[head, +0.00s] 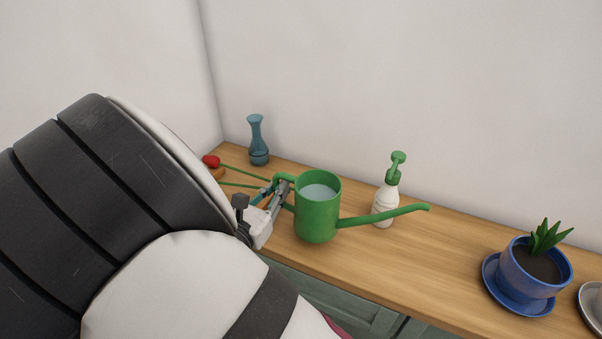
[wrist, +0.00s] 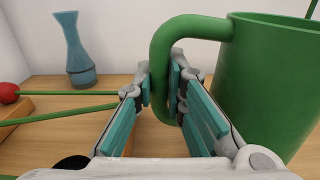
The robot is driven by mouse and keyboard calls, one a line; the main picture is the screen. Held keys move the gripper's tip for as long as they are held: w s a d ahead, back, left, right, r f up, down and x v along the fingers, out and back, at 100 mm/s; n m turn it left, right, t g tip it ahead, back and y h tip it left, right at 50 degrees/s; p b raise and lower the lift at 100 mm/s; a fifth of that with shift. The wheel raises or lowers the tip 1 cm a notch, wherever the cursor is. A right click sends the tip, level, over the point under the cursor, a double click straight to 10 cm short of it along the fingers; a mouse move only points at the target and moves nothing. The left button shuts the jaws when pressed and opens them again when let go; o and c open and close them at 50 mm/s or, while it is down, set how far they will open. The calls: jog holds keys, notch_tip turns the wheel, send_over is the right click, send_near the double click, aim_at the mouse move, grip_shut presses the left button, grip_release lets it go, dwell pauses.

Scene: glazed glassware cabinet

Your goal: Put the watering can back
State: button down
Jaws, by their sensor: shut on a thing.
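The green watering can (head: 317,214) is upright over the wooden counter top, with pale water visible inside. Its long spout points right, in front of the spray bottle. My gripper (head: 281,187) is at its left side, shut on its handle. In the wrist view the two teal-padded fingers of my gripper (wrist: 162,90) close around the green handle loop, and the can body (wrist: 262,80) fills the right side. Whether the can's base touches the counter or hangs just above it, I cannot tell.
A white spray bottle (head: 385,204) with a green top stands behind the spout. A blue vase (head: 257,142) stands at the back left, near green stems and a red object (head: 210,161). A potted plant (head: 535,270) on a blue saucer stands right. Counter between spout and plant is clear.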

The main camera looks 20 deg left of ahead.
jog(key=shift+f, duration=1.5)
jog(key=shift+f, duration=0.15)
jog(key=c, duration=1.6)
grip_release()
jog(key=shift+c, duration=0.2)
jog(key=s+p, duration=0.3)
jog(key=s, duration=0.9)
jog(key=shift+a+p, duration=0.3)
jog(key=shift+a, duration=0.15)
